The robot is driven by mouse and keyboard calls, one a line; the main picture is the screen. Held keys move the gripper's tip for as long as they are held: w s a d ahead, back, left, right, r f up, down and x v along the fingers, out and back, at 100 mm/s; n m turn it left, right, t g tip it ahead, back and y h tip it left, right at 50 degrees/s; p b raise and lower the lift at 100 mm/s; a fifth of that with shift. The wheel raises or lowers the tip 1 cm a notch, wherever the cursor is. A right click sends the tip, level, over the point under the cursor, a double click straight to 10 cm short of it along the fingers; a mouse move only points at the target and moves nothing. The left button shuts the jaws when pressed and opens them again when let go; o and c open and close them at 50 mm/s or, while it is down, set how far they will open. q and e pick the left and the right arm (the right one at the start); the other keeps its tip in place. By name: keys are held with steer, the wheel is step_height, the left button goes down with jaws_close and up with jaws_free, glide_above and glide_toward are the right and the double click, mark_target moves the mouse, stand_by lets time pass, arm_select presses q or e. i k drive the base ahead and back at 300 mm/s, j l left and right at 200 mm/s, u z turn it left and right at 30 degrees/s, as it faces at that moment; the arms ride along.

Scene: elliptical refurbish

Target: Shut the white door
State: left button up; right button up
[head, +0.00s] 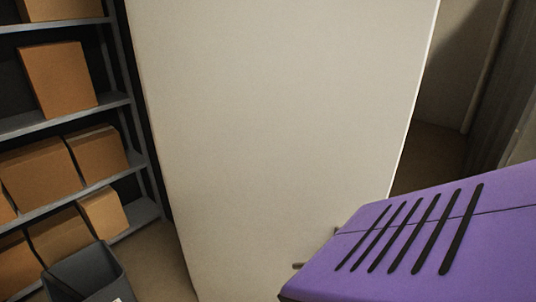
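The white door (290,130) is a large, plain off-white panel that fills the middle of the head view. Its right edge stands apart from the wall behind it, with a dark gap and brown floor showing there, so it looks open. A small bar-like piece (298,265) shows low in front of the door, partly hidden; I cannot tell whether it is the handle. The door's lower right part is hidden by a purple slotted body. Neither of my grippers can be made out.
Grey metal shelves (66,121) with several brown cardboard boxes (58,78) stand at the left. A dark grey bin (85,272) is on the floor at lower left. The purple slotted body fills the lower right; I cannot tell whether it is mine. Brown floor shows beyond the door's right edge.

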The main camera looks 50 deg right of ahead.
mark_target(274, 122)
steer(key=k+l+u, duration=0.1)
steer(key=k+l, duration=0.2)
steer(key=k, duration=0.15)
steer(key=k+l, duration=0.25)
steer(key=k, duration=0.15)
steer(key=k+l, duration=0.1)
steer(key=l, duration=0.25)
steer(key=k+l+u, duration=0.15)
steer(key=l, duration=0.2)
steer(key=k+l, duration=0.15)
steer(key=l, duration=0.2)
steer(key=l+u, duration=0.15)
steer(key=l, duration=1.6)
steer(key=k+u, duration=0.1)
steer(key=k, duration=0.35)
steer(key=i, duration=0.45)
